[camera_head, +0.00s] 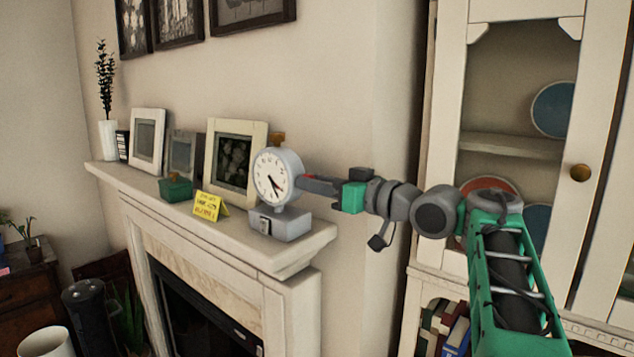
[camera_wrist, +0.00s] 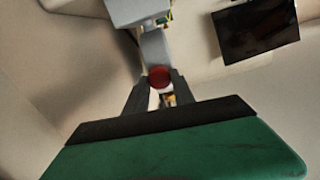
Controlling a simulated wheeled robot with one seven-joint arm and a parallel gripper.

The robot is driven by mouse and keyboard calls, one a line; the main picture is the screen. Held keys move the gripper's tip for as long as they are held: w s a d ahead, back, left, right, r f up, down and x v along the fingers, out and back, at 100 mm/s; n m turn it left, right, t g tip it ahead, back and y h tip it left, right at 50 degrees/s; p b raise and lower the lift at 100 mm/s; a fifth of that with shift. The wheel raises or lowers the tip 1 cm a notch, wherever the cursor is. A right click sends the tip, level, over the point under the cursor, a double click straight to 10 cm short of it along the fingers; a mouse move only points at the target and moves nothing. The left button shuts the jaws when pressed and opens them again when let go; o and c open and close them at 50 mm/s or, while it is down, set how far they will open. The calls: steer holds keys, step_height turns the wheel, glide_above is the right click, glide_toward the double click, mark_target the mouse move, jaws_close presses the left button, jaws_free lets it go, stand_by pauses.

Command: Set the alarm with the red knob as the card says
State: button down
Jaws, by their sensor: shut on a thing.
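The alarm clock (camera_head: 276,176) is round and grey with a white dial, and stands on a grey box-like base (camera_head: 280,224) at the right end of the mantel. Its dark hands point to the lower right. My gripper (camera_head: 311,181) reaches in from the right at the clock's side. The red knob (camera_wrist: 159,76) lies between my fingertips, and my gripper (camera_wrist: 158,84) is shut on it. In the head view only a bit of red shows at the fingertips. The yellow card (camera_head: 209,206) stands folded left of the base; its writing is too small to read.
A green box (camera_head: 175,188) sits left of the card. Picture frames (camera_head: 236,160) stand behind on the mantel (camera_head: 146,189). A brass-coloured piece tops the clock. A white cabinet (camera_head: 512,75) stands to the right, behind my arm.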

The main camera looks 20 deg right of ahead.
steer(key=shift+m+p, duration=1.2)
steer(key=shift+m, duration=1.2)
steer(key=c, duration=1.1)
jaws_free()
steer(key=shift+o, duration=0.2)
steer(key=shift+d, duration=0.1)
